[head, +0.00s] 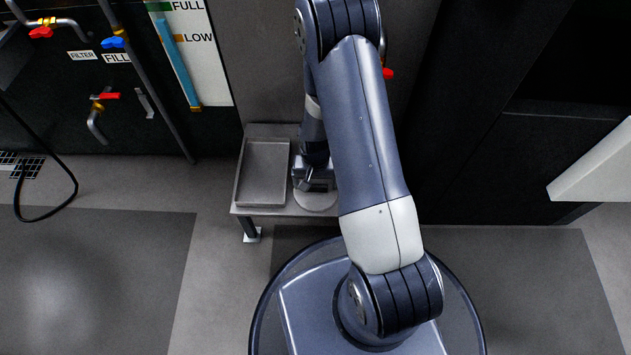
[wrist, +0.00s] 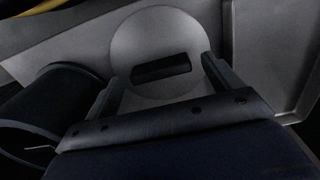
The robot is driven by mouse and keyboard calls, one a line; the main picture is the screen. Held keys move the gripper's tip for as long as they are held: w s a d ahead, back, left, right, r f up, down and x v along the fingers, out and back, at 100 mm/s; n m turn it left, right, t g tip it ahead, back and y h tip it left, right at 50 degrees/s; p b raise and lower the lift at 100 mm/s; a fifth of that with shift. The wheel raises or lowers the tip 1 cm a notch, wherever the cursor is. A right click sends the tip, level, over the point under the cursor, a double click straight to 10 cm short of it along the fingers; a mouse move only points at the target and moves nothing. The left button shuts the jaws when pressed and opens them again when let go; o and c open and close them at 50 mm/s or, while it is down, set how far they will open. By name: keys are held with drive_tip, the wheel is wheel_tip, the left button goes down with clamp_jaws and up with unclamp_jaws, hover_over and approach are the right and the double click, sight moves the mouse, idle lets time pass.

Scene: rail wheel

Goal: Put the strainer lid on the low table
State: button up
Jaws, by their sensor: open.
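The strainer lid (head: 316,201) is a pale grey round disc lying flat on the right part of the low table (head: 265,212). In the wrist view the lid (wrist: 150,35) shows a dark bar-shaped handle (wrist: 160,69) at its middle. My gripper (wrist: 160,73) is open, with one finger on each side of the handle and a gap visible on both sides. In the head view my gripper (head: 314,182) is over the lid, and my arm hides part of the lid and the table's right side.
A shallow grey rectangular tray (head: 239,178) sits on the table's left half, beside the lid. Pipes with red and blue valves (head: 113,42) and a level gauge (head: 178,62) are on the wall behind. A black hose (head: 70,180) hangs at the left. Floor is clear left of the table.

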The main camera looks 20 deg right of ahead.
sight(316, 185)
wheel_tip(316, 185, up, 12)
drive_tip(key=p, duration=0.4)
drive_tip(key=shift+p, duration=0.4)
drive_tip(key=shift+f, duration=0.1)
